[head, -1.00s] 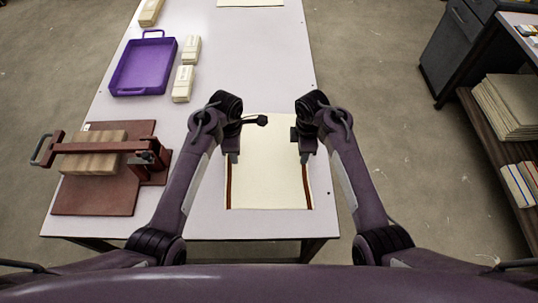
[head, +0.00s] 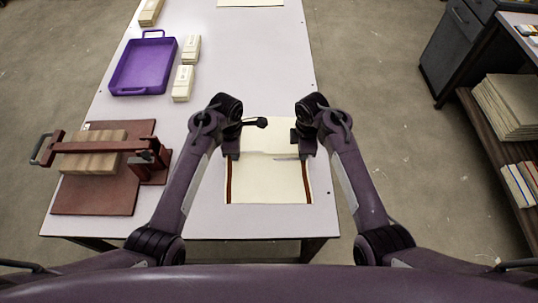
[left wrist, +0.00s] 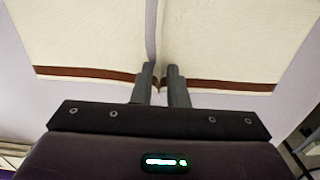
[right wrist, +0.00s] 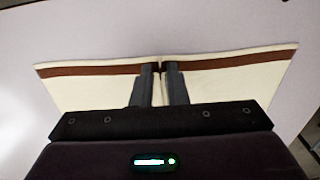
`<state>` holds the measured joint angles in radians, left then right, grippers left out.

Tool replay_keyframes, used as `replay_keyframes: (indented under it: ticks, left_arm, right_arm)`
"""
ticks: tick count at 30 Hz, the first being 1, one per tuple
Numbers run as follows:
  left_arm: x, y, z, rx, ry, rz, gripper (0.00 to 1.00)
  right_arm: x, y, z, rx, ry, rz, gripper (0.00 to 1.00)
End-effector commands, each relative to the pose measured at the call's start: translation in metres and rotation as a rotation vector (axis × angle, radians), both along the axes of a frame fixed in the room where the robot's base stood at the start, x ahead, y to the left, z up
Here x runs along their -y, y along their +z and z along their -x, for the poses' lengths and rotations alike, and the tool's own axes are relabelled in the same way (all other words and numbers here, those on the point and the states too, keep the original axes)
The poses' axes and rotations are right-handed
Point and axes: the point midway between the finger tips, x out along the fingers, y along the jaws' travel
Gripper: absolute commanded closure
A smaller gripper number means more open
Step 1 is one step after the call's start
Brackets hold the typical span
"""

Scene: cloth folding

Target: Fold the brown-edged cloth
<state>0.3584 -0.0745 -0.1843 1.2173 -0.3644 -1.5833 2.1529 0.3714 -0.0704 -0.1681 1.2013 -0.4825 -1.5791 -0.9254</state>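The cream cloth (head: 268,182) with brown bands along its left and right edges lies on the white table in the head view. My left gripper (head: 233,157) is at the middle of its left edge, and my right gripper (head: 306,157) is at the middle of its right edge. In the left wrist view the fingers (left wrist: 159,82) are shut on the brown edge, with a raised ridge running away from them. In the right wrist view the fingers (right wrist: 160,75) also pinch the brown edge. A crosswise ridge spans the cloth between both grippers.
A purple tray (head: 116,90) and cream blocks (head: 183,83) stand at the back left of the table (head: 200,215). A red-brown press board (head: 95,205) with a clamp lies at the left. Clear table lies in front of the cloth.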

Motion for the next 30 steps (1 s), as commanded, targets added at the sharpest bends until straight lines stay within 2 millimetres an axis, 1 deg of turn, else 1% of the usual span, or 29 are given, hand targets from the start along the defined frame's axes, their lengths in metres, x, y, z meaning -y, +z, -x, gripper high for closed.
replay_keyframes:
  ticks: [1, 6, 20, 26, 30]
  left_arm:
    - [0.0, -0.001, 0.0, -0.001, 0.0, 0.0, 0.9]
    - [0.0, -0.001, 0.001, -0.001, 0.0, 0.0, 1.0]
    - [0.0, 0.001, 0.001, -0.001, 0.0, 0.0, 1.0]
    - [0.0, 0.012, 0.0, -0.001, 0.0, 0.0, 1.0]
    - [0.0, 0.025, 0.0, -0.001, 0.0, 0.0, 1.0]
  right_arm:
    - [0.0, -0.001, 0.001, -0.002, 0.0, 0.0, 0.9]
    - [0.0, -0.001, 0.001, -0.003, 0.0, 0.0, 1.0]
    - [0.0, 0.0, 0.001, -0.003, 0.0, 0.0, 1.0]
    - [0.0, 0.011, 0.001, -0.002, 0.0, 0.0, 1.0]
    - [0.0, 0.025, 0.0, -0.001, 0.0, 0.0, 1.0]
